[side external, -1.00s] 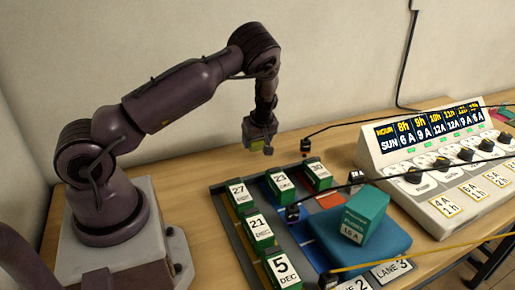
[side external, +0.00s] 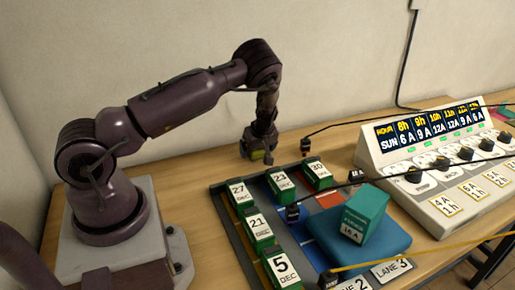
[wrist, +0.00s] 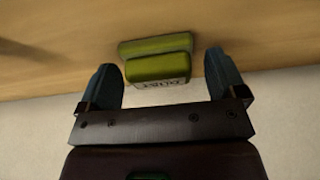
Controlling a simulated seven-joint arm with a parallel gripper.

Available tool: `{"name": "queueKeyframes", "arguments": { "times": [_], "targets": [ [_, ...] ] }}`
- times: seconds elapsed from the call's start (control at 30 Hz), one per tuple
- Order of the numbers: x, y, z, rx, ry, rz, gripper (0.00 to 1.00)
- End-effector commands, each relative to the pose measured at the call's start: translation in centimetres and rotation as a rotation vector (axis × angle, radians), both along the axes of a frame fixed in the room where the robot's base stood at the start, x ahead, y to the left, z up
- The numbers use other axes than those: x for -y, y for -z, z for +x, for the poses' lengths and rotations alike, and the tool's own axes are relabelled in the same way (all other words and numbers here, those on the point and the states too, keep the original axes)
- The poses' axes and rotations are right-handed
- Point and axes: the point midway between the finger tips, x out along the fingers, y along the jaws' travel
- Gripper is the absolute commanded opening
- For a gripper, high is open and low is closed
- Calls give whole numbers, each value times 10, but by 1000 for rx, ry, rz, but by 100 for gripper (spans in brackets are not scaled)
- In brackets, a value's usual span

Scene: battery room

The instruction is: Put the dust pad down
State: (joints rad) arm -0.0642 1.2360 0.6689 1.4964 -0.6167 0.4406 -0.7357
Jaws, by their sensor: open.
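The dust pad (wrist: 158,68) is a yellow-green block with a white label, seen upside down in the wrist view. It lies at the wooden table top, between and just beyond the fingertips of my gripper (wrist: 163,75). The fingers are open, with a gap on each side of the pad.
A tray (side external: 225,205) with several green dated batteries stands to the right. A teal battery (side external: 364,214) sits on a blue block (side external: 385,243) there. A white charger panel (side external: 440,200) with dials is further right. Bare table (side external: 185,180) lies left of the tray.

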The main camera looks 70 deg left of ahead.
Motion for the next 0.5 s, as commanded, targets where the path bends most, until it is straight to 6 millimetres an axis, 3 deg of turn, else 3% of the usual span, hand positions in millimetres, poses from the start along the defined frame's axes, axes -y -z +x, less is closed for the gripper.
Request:
{"name": "queueKeyframes", "arguments": {
  "times": [0.27, 0.5],
  "targets": [
    [6, -19, 1, 2, 1, 1, 90],
    [27, -67, 1, 3, 2, 0, 90]
  ]
}}
